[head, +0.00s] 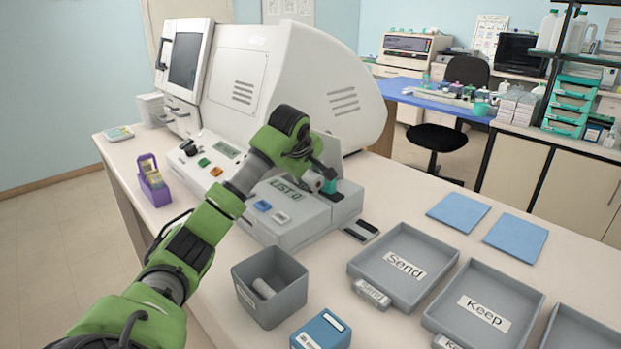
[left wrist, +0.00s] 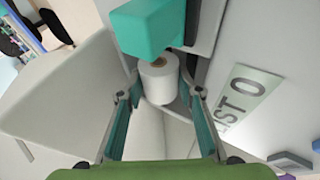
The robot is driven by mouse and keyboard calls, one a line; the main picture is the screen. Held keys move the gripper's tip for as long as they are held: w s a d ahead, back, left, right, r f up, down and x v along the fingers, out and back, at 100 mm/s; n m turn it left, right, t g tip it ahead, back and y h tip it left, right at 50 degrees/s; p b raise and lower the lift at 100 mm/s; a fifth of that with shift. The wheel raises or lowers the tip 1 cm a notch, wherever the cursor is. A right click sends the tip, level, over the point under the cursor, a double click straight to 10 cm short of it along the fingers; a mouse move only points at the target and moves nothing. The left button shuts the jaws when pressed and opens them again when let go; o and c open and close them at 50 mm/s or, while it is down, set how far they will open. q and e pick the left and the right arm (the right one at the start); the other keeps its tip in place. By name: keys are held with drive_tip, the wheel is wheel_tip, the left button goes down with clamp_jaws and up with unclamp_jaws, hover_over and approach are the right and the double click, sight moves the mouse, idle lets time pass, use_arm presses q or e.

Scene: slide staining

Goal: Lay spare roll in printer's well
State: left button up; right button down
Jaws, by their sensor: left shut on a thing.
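The printer (head: 283,232) is a grey unit marked "LIST 0" on the bench, in front of the large white machine. My left gripper (head: 322,182) is over its right rear part. It is shut on a white paper roll (head: 313,180). In the left wrist view the roll (left wrist: 158,82) sits between the teal-padded fingertips (left wrist: 160,92), with a brown core end showing. A teal block (left wrist: 155,30) is just beyond the roll, close to it. The well is largely hidden; I cannot tell whether the roll touches it. My right gripper is out of view.
A grey bin (head: 245,280) in front holds a pale cylinder (head: 263,288). A blue box (head: 321,332) stands beside it. Send (head: 440,258) and Keep (head: 530,295) trays lie to the right. A purple holder (head: 155,190) is at left. The white machine (head: 290,75) stands behind the printer.

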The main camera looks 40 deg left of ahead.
sight(309, 186)
use_arm(q)
drive_tip(key=shift+s+d+f+g, duration=0.1)
drive_tip(key=shift+s+f, duration=0.05)
drive_tip(key=shift+f, duration=0.4)
drive_tip(key=shift+s+d+f+g, duration=0.1)
drive_tip(key=shift+d+f, duration=0.05)
drive_tip(key=shift+f, duration=0.45)
drive_tip(key=shift+s+d+f+g, duration=0.1)
drive_tip(key=shift+s+f, duration=0.05)
drive_tip(key=shift+f, duration=0.4)
drive_tip(key=o, duration=1.2)
drive_tip(key=shift+r, duration=0.3)
drive_tip(key=r, duration=0.3)
drive_tip(key=shift+s+d+r, duration=0.15)
drive_tip(key=shift+s+d, duration=0.05)
drive_tip(key=shift+s, duration=0.15)
drive_tip(key=shift+o, duration=0.4)
drive_tip(key=shift+t, duration=0.4)
drive_tip(key=v, duration=1)
drive_tip(key=shift+a, duration=0.35)
drive_tip(key=shift+w+r, duration=0.25)
drive_tip(key=shift+w, duration=0.1)
drive_tip(key=shift+s+d+r, duration=0.15)
drive_tip(key=shift+s+r, duration=0.05)
drive_tip(key=shift+r, duration=0.05)
drive_tip(key=shift+w+f, duration=0.1)
drive_tip(key=shift+w, duration=0.1)
